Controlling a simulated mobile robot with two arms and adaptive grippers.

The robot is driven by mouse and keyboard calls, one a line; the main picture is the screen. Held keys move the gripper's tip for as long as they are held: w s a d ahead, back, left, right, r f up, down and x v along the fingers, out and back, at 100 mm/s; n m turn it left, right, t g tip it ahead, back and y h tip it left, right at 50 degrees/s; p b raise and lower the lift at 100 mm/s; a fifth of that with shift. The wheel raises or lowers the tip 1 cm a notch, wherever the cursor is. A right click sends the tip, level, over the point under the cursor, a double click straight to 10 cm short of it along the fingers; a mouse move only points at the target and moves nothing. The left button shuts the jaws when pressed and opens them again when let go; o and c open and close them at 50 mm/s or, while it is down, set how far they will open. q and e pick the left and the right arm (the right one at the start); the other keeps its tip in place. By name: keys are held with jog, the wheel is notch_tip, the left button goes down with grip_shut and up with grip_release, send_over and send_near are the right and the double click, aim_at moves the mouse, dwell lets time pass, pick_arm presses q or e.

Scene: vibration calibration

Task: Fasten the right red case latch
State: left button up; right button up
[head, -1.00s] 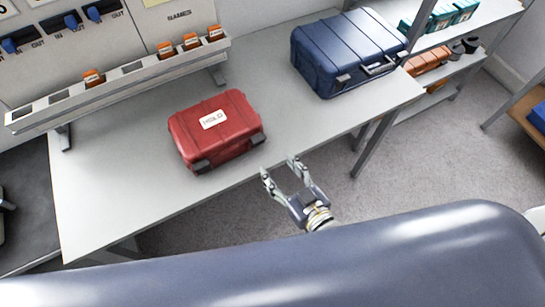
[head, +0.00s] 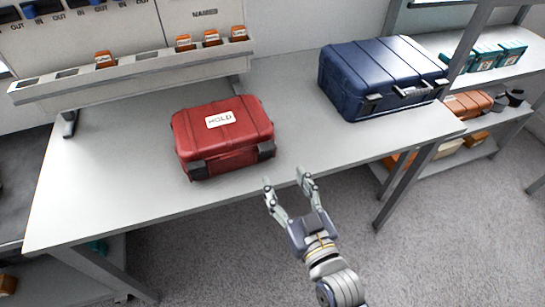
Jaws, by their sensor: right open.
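The red case (head: 222,137) lies closed on the grey table, with a white "HOLD" label on its lid. Two dark latches show on its front side. The right latch (head: 266,151) is at the front right corner and the left latch (head: 197,170) at the front left; I cannot tell whether either is fastened. My right gripper (head: 285,181) is open and empty at the table's front edge. Its fingers point towards the table, just below and right of the right latch, apart from the case. My left gripper is not in view.
A blue case (head: 382,76) stands on the table's right part. A rail (head: 130,73) with several orange tags runs along the back. A shelf unit (head: 480,42) with teal boxes is at the right. The table (head: 110,185) is clear around the red case.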

aim_at(269, 150)
jog(key=x, duration=0.9)
jog(key=shift+w+p, duration=0.35)
